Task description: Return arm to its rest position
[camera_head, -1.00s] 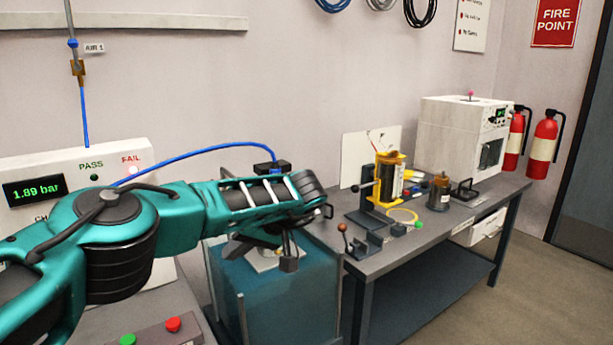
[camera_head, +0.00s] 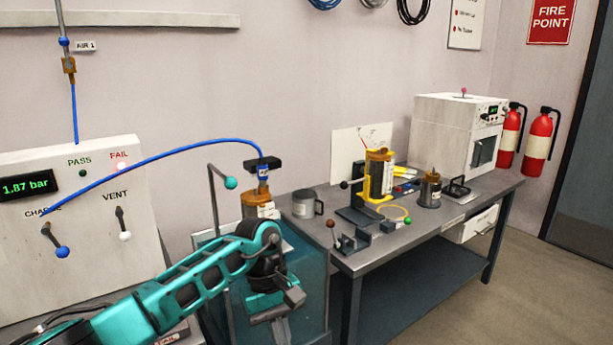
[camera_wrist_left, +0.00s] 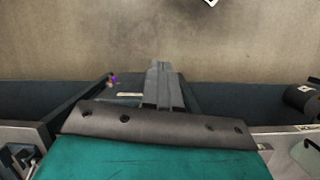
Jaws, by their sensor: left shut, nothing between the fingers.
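My left arm comes in from the lower left of the head view, teal and black. Its left gripper (camera_head: 288,302) points down in front of the blue-walled tank (camera_head: 310,275). In the left wrist view the two grey fingers of the left gripper (camera_wrist_left: 162,82) lie side by side, shut and empty. The wrist view looks down past them towards the brown floor (camera_wrist_left: 220,45). The lower part of the tank is partly hidden behind my arm in the head view. My right gripper is in neither view.
The white test panel (camera_head: 85,215) reads 1.87 bar with FAIL lit. A blue hose (camera_head: 190,146) arches from it to a fitting (camera_head: 263,170) above the tank. A grey mug (camera_head: 303,204), a yellow-framed fixture (camera_head: 378,180) and a white oven (camera_head: 450,135) stand on the bench.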

